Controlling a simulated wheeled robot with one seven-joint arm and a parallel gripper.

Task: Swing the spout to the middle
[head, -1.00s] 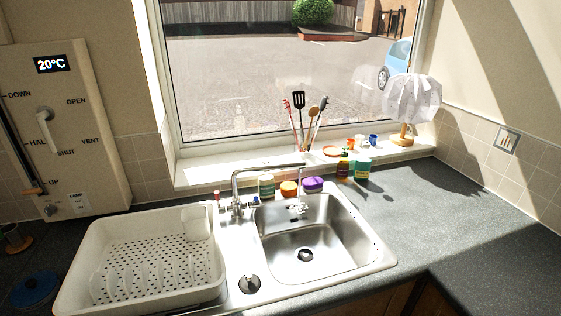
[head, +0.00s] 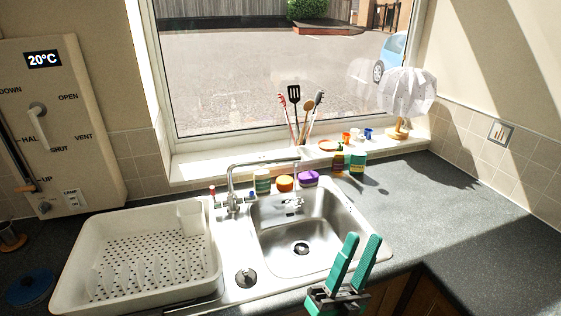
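The chrome tap (head: 232,197) stands at the back left of the sink, between the basin and the drainer side. Its spout (head: 264,162) rises from the tap body and reaches right, its end over the back part of the basin (head: 318,240). A thin pale streak, which looks like running water, drops from the spout end into the basin. My gripper (head: 362,238), with two green fingers, is at the bottom right of the picture, in front of the sink's front edge. The fingers point up with a narrow gap between them and hold nothing. The gripper is well apart from the spout.
A white dish rack (head: 75,262) fills the left drainer. A green-white bottle (head: 262,182), an orange pot (head: 285,184) and a purple item (head: 309,178) stand behind the basin, close to the spout. Bottles (head: 357,162) stand to the right. The right counter (head: 455,215) is clear.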

